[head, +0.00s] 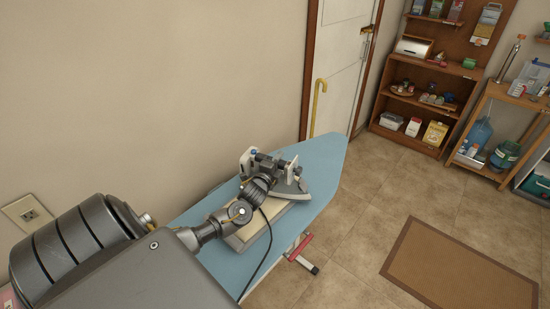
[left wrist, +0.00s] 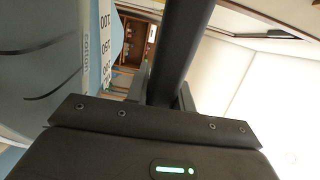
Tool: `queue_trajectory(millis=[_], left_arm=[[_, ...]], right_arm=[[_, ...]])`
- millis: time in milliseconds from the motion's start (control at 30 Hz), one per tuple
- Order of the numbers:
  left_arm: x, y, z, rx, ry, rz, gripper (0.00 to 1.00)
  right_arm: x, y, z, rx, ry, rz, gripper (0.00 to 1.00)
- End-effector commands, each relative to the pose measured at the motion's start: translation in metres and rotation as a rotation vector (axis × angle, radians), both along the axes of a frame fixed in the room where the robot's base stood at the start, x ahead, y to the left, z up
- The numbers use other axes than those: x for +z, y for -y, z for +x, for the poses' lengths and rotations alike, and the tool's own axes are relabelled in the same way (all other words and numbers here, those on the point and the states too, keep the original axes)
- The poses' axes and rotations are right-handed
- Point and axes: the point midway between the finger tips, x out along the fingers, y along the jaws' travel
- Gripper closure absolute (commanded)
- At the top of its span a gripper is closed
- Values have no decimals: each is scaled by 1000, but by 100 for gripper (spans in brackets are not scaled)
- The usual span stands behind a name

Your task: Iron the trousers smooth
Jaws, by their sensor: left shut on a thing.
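The iron (head: 291,188) has a dark grey body and sits over the far end of the folded trousers. The trousers (head: 244,238) are a pale beige flat bundle on the light blue ironing board (head: 325,157). My left gripper (head: 268,164) is shut on the iron, and its arm covers part of the iron and the cloth. In the left wrist view a dark bar, seemingly the handle (left wrist: 180,50), runs up from the gripper. A grey rounded surface with printed labels fills the left of that view. Whether the iron's sole touches the cloth is hidden. My right gripper is not in view.
A dark cord (head: 262,255) hangs across the board's near side. The wall is close along the board's left. A door with a yellow cane (head: 317,105) stands beyond its tip. Shelves (head: 425,105) are at the back right. A brown mat (head: 460,268) lies on open tiled floor.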

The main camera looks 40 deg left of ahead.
Motion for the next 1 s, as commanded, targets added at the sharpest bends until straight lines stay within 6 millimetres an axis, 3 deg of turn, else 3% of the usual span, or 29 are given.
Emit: queue_trajectory(millis=[367, 1000], left_arm=[[3, -1, -3, 1, 5, -1, 100], [3, -21, -31, 3, 5, 1, 100]], right_arm=[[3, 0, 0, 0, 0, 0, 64], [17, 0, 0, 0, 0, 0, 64]])
